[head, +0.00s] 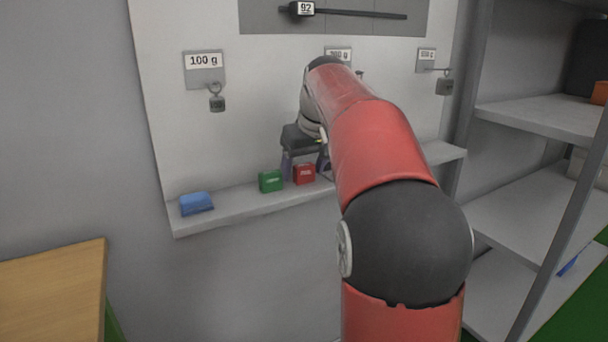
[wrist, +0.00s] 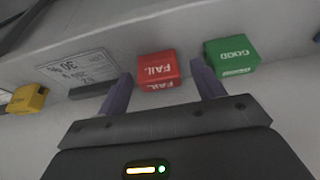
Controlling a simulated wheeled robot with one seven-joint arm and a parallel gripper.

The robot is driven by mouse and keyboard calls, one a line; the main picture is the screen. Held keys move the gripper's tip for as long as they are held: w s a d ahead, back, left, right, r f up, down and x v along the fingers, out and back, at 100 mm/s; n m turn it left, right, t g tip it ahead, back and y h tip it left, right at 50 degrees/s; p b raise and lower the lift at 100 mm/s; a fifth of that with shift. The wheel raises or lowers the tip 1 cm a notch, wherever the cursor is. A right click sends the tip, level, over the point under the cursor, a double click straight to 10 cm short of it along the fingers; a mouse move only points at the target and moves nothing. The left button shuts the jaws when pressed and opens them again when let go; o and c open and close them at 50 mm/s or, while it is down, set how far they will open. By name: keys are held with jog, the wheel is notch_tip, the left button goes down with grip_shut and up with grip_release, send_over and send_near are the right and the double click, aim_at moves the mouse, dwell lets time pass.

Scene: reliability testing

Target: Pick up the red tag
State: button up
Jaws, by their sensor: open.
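The red tag (head: 304,174) stands on the narrow wall shelf in the head view. In the wrist view the red tag (wrist: 158,69) reads FAIL and lies between and just beyond the fingertips. My gripper (head: 305,170) is open, with one finger on each side of the red tag in the picture. In the wrist view my gripper (wrist: 161,78) holds nothing. I cannot tell whether either finger touches the tag. My arm hides the shelf to the right of the tag in the head view.
A green tag (head: 271,181), marked GOOD in the wrist view (wrist: 232,54), stands close beside the red one. A blue block (head: 196,203) sits at the shelf's (head: 240,211) left end. A yellow block (wrist: 27,98) shows at left in the wrist view. Weights hang above.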

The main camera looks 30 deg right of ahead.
jog(key=c, duration=1)
jog(key=shift+c, duration=0.2)
